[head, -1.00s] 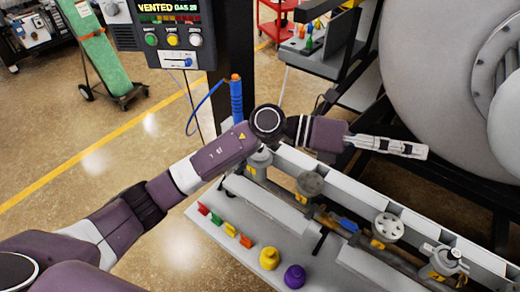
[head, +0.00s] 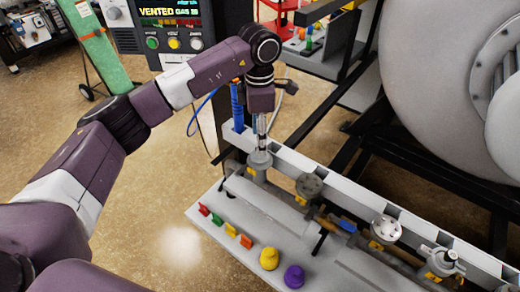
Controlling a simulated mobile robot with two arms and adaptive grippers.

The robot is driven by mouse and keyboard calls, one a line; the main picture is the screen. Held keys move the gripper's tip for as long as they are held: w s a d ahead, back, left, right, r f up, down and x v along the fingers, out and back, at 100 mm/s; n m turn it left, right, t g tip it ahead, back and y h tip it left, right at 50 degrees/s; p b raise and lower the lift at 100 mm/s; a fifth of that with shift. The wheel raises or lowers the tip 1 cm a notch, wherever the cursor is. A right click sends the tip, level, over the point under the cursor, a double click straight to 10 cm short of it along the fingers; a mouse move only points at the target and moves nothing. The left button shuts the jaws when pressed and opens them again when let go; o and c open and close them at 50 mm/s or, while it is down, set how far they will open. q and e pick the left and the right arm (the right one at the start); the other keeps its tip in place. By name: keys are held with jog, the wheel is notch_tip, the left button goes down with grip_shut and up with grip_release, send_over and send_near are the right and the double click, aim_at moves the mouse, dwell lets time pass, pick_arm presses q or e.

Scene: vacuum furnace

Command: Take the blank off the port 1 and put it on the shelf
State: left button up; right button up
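My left arm comes in from the left. Its gripper (head: 261,138) points straight down over the leftmost port fitting (head: 260,160) on the manifold rail, with its fingertips at or just above the fitting's grey top. The fingers look narrow from here, and I cannot tell whether they are open or closed on anything. The other port fittings along the rail are a grey disc-topped one (head: 309,185), a pale one with holes (head: 385,228) and one with a dark knob (head: 441,261). The yellow tags' numbers are too small to read. My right gripper is out of view.
The pale shelf (head: 240,250) in front of the rail holds small coloured clips (head: 231,229), a yellow cap (head: 269,258) and a purple cap (head: 294,276). The control panel (head: 172,30) reads VENTED. The large grey furnace vessel (head: 440,90) stands at the right.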

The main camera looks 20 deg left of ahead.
pick_arm(q)
notch_tip(320, 180, down, 3)
jog(key=shift+f+p, duration=0.2)
jog(key=shift+p, duration=0.85)
jog(key=shift+w+f, duration=0.1)
jog(key=shift+f, duration=0.5)
jog(key=c, duration=1.3)
jog(key=shift+r, duration=0.15)
jog(key=shift+c, duration=0.2)
jog(key=shift+w+r, duration=0.1)
jog(key=shift+r, duration=0.15)
notch_tip(320, 180, up, 19)
jog(key=b, duration=0.5)
jog(key=s+a+f+m, duration=0.1)
jog(key=s+f+m, duration=0.7)
jog(key=s+m, duration=0.3)
jog(key=s+f+m+b, duration=0.1)
jog(key=s+f+m, duration=0.8)
jog(key=m, duration=0.3)
jog(key=shift+s+a, duration=0.4)
jog(key=shift+s, duration=0.5)
